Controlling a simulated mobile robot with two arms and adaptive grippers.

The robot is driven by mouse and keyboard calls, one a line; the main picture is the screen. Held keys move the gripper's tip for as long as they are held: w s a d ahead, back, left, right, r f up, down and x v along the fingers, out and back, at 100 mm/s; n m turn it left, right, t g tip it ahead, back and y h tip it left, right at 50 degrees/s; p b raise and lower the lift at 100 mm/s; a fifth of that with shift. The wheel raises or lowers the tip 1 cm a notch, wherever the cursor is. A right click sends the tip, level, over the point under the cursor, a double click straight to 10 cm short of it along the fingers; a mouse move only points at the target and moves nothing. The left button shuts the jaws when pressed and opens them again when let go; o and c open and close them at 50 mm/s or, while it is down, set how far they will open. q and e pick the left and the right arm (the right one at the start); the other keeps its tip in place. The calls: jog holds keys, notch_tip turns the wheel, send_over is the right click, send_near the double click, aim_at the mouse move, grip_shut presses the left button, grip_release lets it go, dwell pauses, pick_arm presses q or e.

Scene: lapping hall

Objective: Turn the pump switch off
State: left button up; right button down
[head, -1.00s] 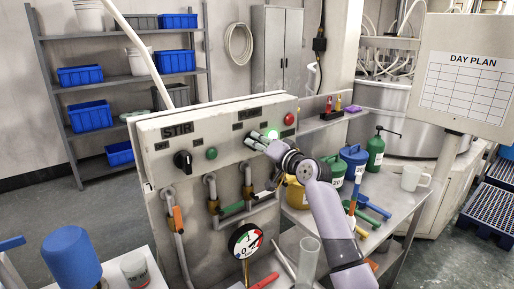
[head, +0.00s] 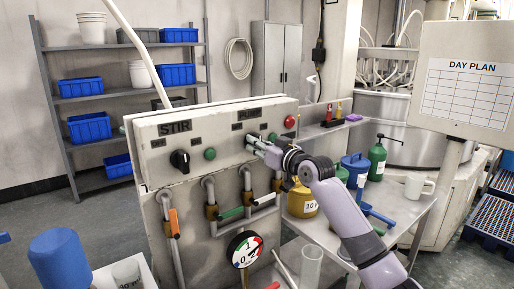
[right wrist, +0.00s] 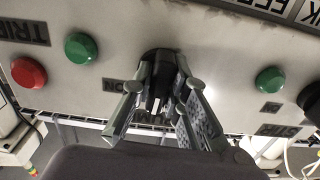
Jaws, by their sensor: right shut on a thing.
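The pump switch is a black knob (right wrist: 157,68) on the pale panel (head: 225,160), under the "PUMP" label (head: 247,113). In the head view my gripper hides it. My right gripper (head: 254,144) reaches the panel from the right. In the right wrist view its fingers (right wrist: 157,95) are shut around the knob, one on each side. My left gripper is not in view.
The stir switch (head: 180,161) and its green lamp (head: 210,154) are left on the panel, and a red lamp (head: 289,122) is right. Pipes with valve handles and a gauge (head: 245,249) are below. A bench with a yellow can (head: 302,200) and green bottle (head: 377,160) stands right.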

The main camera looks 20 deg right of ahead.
jog(key=shift+n, duration=0.5)
jog(key=c, duration=1.6)
grip_release()
jog(key=shift+o, duration=0.2)
jog(key=v, duration=1.2)
